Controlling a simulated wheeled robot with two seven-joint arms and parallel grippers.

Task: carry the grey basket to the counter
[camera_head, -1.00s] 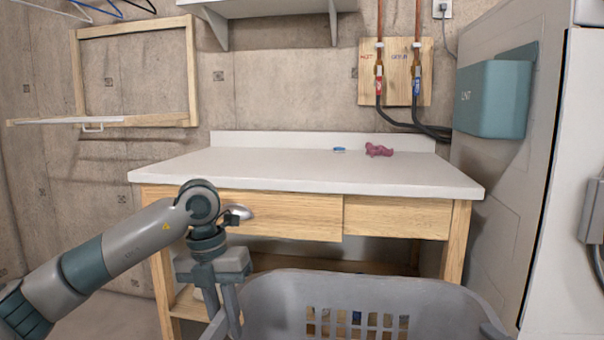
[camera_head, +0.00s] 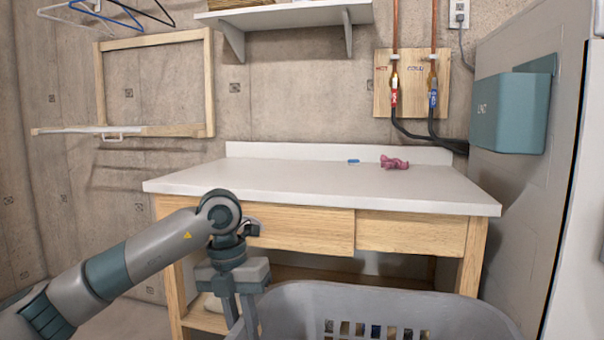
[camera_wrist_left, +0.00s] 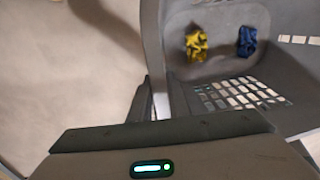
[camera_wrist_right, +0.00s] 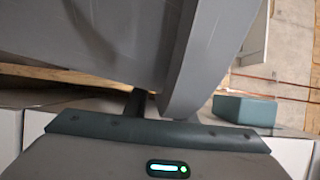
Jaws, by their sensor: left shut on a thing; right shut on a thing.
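The grey basket (camera_head: 385,310) shows at the bottom of the head view, in front of the counter and below its top. My left gripper (camera_head: 243,318) points down and is shut on the basket's left rim; the rim (camera_wrist_left: 155,60) also runs between its fingers in the left wrist view. A yellow item (camera_wrist_left: 197,45) and a blue item (camera_wrist_left: 246,42) lie inside the basket. My right gripper (camera_wrist_right: 150,104) is shut on the basket's wall in the right wrist view; it is out of the head view. The white-topped counter (camera_head: 290,188) stands against the wall.
A pink item (camera_head: 394,163) and a small blue item (camera_head: 353,161) lie at the back right of the counter; most of its top is clear. Wooden drawers (camera_head: 300,228) form its front. A grey cabinet with a teal box (camera_head: 510,113) stands at the right. A shelf hangs above.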

